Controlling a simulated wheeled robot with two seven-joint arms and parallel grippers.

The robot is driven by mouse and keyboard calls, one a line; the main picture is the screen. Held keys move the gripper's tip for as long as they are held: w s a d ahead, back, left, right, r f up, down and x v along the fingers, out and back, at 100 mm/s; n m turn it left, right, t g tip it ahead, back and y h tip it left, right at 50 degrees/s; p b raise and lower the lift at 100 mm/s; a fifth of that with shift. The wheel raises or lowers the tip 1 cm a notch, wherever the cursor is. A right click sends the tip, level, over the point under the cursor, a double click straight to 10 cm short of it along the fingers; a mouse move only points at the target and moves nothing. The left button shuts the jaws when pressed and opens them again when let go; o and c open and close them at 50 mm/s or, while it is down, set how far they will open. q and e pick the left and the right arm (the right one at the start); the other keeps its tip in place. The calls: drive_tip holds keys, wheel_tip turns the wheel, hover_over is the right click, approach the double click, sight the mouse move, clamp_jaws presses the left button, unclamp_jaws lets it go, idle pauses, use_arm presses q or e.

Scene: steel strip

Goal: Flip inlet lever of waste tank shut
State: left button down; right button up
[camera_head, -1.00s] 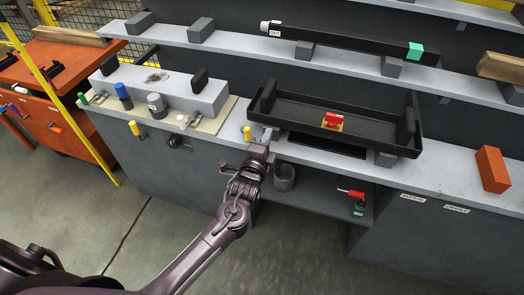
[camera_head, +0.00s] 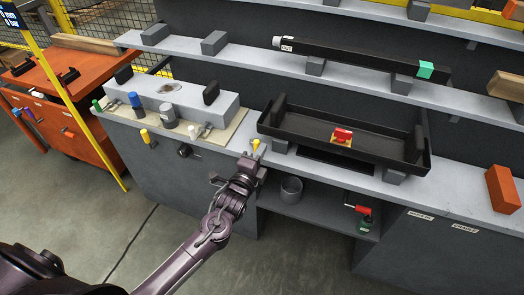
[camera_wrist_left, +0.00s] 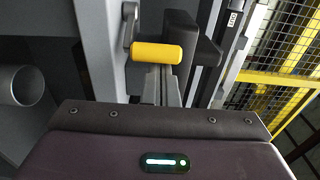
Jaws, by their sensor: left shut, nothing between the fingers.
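A yellow-handled lever (camera_head: 256,146) stands at the bench's front edge, by the left end of the black tray. It also shows close up in the left wrist view (camera_wrist_left: 158,51), with its yellow grip lying crosswise on a grey arm. My left gripper (camera_head: 247,164) is shut and empty, just below and in front of this lever. I cannot tell whether they touch. A second yellow handle (camera_head: 146,136) sits on the bench front further left. No readable label shows which lever belongs to the waste tank. My right gripper is not in view.
The black tray (camera_head: 350,153) holds a red switch on a yellow base (camera_head: 342,136). A grey cup (camera_head: 291,189) stands on the low shelf beside my left gripper. The floor before the bench is clear.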

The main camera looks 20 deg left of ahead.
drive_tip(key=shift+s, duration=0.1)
use_arm(q)
drive_tip(key=shift+s+a+m+h, duration=0.25)
drive_tip(key=shift+m+h, duration=0.25)
drive_tip(key=shift+h, duration=0.3)
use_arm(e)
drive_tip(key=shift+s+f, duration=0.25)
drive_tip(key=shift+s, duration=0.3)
